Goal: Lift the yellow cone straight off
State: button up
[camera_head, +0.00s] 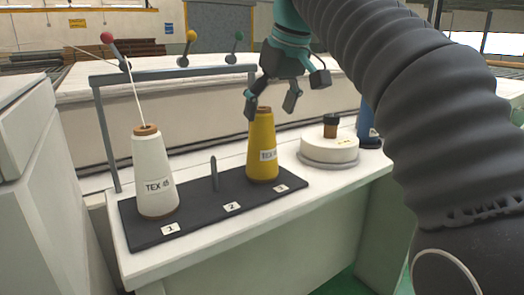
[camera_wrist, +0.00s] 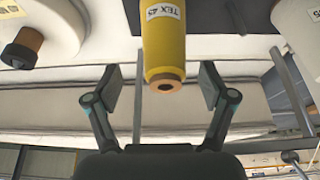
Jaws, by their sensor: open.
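The yellow cone (camera_head: 262,148) stands upright at position 3 on the dark mat (camera_head: 150,236), its brown core top showing. In the wrist view the yellow cone (camera_wrist: 164,45) reaches in from the top edge. Its open core end lies between my spread fingers, apart from both. My gripper (camera_head: 270,101) is open and empty around and just above the cone's top; it also shows in the wrist view (camera_wrist: 162,88). The peg under the yellow cone is hidden.
A white cone (camera_head: 153,180) stands at position 1, with a thread rising from it. A bare peg (camera_head: 214,174) stands at position 2. A grey rail frame (camera_head: 105,135) with coloured balls stands behind.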

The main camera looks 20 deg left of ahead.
aim_at(259, 134)
jog(key=shift+a+x, duration=0.15)
jog(key=shift+x, duration=1.7)
jog(key=shift+a+x, duration=0.2)
jog(key=shift+x, duration=1.6)
jog(key=shift+s, duration=0.15)
jog(key=shift+c, duration=0.2)
jog(key=shift+r, duration=0.1)
jog(key=c, duration=1.4)
jog(key=shift+r, duration=0.15)
jog(key=shift+r, duration=4.75)
